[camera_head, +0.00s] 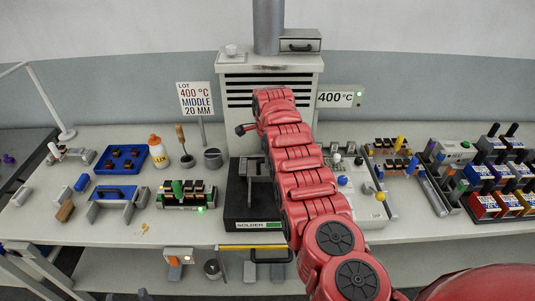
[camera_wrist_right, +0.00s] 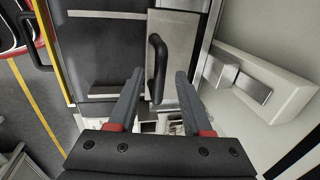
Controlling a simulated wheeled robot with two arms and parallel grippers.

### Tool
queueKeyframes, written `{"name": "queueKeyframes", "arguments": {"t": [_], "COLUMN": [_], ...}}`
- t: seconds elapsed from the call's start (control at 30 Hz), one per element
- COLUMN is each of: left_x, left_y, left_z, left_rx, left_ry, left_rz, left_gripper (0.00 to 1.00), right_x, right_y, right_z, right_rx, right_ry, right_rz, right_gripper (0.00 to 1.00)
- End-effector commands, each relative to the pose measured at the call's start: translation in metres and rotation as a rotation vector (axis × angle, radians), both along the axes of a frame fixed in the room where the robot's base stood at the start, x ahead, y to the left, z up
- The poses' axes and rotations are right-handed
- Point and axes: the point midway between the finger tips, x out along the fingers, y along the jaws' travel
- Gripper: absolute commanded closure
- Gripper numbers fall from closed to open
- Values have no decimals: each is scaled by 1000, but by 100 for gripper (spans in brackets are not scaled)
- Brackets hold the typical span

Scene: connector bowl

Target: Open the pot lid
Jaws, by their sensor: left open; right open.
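The solder pot is the dark unit (camera_head: 250,213) marked SOLDER at the middle of the bench, partly hidden by my red arm. In the right wrist view a pale metal lid (camera_wrist_right: 178,55) carries a black bar handle (camera_wrist_right: 156,55). My right gripper (camera_wrist_right: 159,76) is open, its two grey fingers on either side of the handle's lower end; I cannot tell if they touch it. In the head view my arm hides most of that gripper.
A vented cabinet (camera_head: 268,92) stands behind the pot, with a 400 °C sign (camera_head: 341,97) beside it. A green-lit board fixture (camera_head: 187,195) and a grey cup (camera_head: 212,158) are to the left. A white panel unit (camera_head: 368,205) is close on the right. A yellow bar (camera_head: 252,247) runs along the front.

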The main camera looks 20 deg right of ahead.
Motion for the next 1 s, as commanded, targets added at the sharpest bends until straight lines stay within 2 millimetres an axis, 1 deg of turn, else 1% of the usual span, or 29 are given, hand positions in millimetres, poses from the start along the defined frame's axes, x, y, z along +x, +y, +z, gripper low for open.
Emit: {"name": "queueKeyframes", "arguments": {"t": [0.33, 0.47, 0.5, 0.57, 0.6, 1.0], "left_x": [0, 0, 0, 0, 0, 0], "left_y": [0, 0, 0, 0, 0, 0], "left_z": [1, 1, 1, 1, 1, 1], "left_rx": [0, 0, 0, 0, 0, 0], "left_ry": [0, 0, 0, 0, 0, 0], "left_rz": [0, 0, 0, 0, 0, 0], "left_gripper": [50, 50, 50, 50, 50, 50], "right_x": [1, 1, 1, 1, 1, 1], "right_y": [0, 0, 0, 0, 0, 0], "right_z": [-3, -3, -3, -3, -3, -3], "right_rx": [0, 0, 0, 0, 0, 0], "right_ry": [-1, -1, -1, -1, -1, -1], "right_rz": [0, 0, 0, 1, 1, 1], "right_gripper": [50, 74, 81, 92, 99, 100]}}
